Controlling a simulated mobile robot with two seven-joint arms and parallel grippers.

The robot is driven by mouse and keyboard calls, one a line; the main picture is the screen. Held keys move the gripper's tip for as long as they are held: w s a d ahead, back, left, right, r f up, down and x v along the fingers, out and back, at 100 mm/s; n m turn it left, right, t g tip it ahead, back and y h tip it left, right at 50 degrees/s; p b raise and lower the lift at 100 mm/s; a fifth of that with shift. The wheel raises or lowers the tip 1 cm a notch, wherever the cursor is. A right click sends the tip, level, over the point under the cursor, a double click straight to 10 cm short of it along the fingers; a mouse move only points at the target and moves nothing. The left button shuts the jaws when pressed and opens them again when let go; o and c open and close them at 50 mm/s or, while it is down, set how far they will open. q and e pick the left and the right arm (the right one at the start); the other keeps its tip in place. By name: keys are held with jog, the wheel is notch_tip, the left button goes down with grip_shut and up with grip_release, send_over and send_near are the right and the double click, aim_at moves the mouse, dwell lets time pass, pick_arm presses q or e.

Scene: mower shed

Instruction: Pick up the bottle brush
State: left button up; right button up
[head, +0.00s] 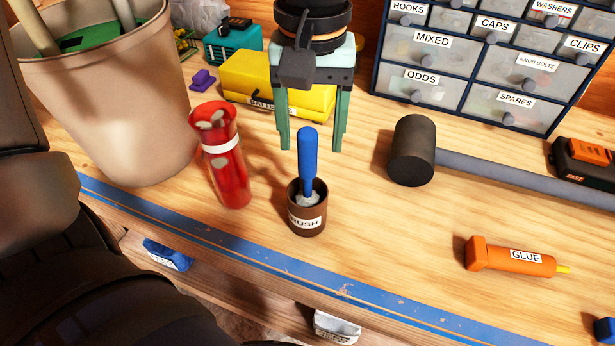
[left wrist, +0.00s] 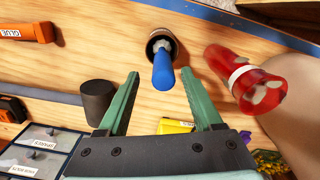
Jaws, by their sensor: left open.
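The bottle brush (head: 308,158) has a blue handle and stands upright in a small brown cup (head: 307,222) with a label ending in "RUSH". Its bristle end is mostly hidden inside the cup. My left gripper (head: 310,147) is open and empty, with its two green fingers pointing toward the brush from behind the handle. In the left wrist view the blue handle (left wrist: 163,72) appears between the fingertips (left wrist: 159,75); I cannot tell whether it is inside the jaws in depth. My right gripper is in neither view.
A red bottle (head: 224,165) stands left of the cup, near a large beige bin (head: 120,120). A yellow box (head: 262,78) lies behind the gripper. A mallet (head: 412,150) and an orange glue tube (head: 515,260) lie to the right. The bench's blue front edge (head: 270,270) is close.

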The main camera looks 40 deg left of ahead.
aim_at(307, 165)
pick_arm(q)
jog(key=f, duration=0.5)
jog(key=shift+s+a+f, duration=0.1)
jog(key=shift+s+f, duration=0.2)
jog(key=shift+f, duration=0.1)
grip_shut()
